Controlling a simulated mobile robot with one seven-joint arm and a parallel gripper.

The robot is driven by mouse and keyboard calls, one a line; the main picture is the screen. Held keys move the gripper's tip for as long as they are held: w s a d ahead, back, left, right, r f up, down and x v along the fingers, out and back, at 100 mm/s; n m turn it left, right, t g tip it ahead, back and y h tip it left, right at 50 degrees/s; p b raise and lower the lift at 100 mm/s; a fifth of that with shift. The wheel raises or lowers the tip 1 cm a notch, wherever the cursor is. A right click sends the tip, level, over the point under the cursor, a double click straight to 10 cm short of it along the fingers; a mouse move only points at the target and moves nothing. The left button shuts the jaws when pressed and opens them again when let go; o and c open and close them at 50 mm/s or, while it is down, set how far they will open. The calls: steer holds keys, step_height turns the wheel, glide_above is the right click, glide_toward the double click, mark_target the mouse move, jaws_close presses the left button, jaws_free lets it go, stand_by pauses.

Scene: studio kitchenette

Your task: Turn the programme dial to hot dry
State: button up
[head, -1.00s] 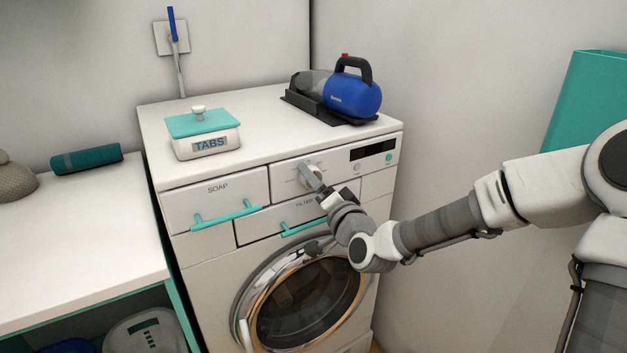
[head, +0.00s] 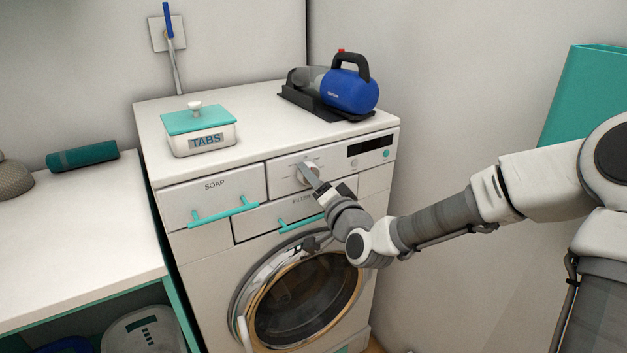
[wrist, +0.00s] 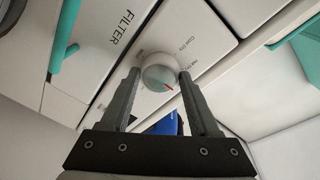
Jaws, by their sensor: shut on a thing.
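The programme dial (wrist: 158,75) is a round pale knob with a red pointer mark on the washing machine's front panel. My gripper (wrist: 160,74) is shut on it, one finger on each side. In the wrist view the red mark points to the lower right. A "Cool Dry" label shows above right of the dial, and a "Hot Dry" label lies beside the right fingertip, partly covered. I cannot tell exactly which label the mark meets. In the head view my gripper (head: 312,178) reaches the panel from the right and hides part of the dial.
The SOAP drawer (head: 212,200) and FILTER drawer (head: 270,224) have teal handles close to the dial. A dark display (head: 368,145) is to its right. A TABS box (head: 202,131) and a blue handheld vacuum (head: 350,92) stand on the machine's top (head: 255,117).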

steer(key=shift+n, duration=0.3)
steer(key=n+b, duration=0.4)
steer(key=shift+f+t+y, duration=0.25)
steer(key=shift+t+y, duration=0.05)
steer(key=shift+y, duration=0.1)
steer(key=n+b, duration=0.4)
steer(key=shift+r+n, duration=0.1)
steer(key=shift+n, duration=0.2)
steer(key=o, duration=1.4)
steer(key=shift+s+d, duration=0.1)
steer(key=shift+d, duration=0.05)
